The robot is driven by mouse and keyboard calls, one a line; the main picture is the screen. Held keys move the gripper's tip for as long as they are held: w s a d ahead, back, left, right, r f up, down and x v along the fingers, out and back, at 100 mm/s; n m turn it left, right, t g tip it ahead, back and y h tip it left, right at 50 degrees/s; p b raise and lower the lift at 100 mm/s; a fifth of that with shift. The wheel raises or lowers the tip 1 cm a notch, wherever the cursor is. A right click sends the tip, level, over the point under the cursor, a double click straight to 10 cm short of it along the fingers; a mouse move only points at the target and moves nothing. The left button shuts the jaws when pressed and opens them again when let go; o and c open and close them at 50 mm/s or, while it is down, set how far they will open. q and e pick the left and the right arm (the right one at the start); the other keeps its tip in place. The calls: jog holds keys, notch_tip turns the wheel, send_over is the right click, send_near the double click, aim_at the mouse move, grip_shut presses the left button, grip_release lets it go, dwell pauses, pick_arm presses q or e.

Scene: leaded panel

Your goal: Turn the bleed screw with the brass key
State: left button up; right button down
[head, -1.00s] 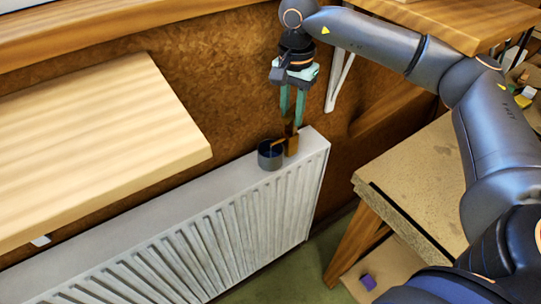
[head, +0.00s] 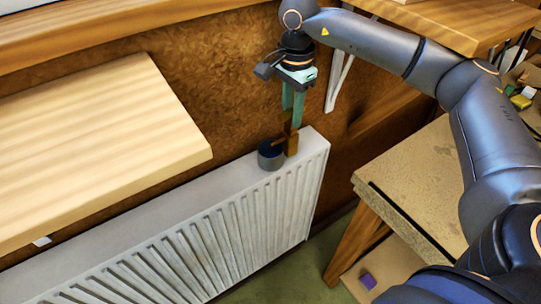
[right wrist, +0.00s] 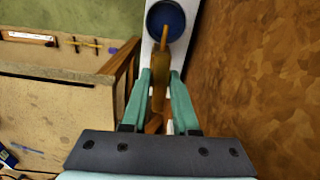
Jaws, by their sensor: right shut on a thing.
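My right gripper (head: 292,117) points down over the far right end of the white radiator (head: 215,215), shut on the brass key (head: 291,143). In the right wrist view the gripper (right wrist: 161,84) shows its two green fingers on either side of the key (right wrist: 160,90). A thin brass arm of the key reaches toward a round dark blue cup (right wrist: 167,18), its end over the rim. The cup (head: 269,157) sits on the radiator's top, just left of the key. I cannot make out the bleed screw apart from the key. My left gripper is out of view.
A wooden shelf (head: 95,140) juts over the radiator at left. A workbench (head: 410,185) stands at right, with a small purple block (head: 368,281) on its lower board. A brown wall (head: 215,85) is close behind the gripper.

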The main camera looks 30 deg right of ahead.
jog(key=shift+m, duration=1.1)
jog(key=shift+m, duration=0.6)
jog(key=c, duration=1.1)
grip_release()
jog(key=shift+m, duration=0.3)
jog(key=shift+c, duration=0.2)
jog(key=o, duration=0.5)
jog(key=shift+o, duration=0.2)
notch_tip(320, 180, up, 12)
jog(key=shift+r, duration=0.25)
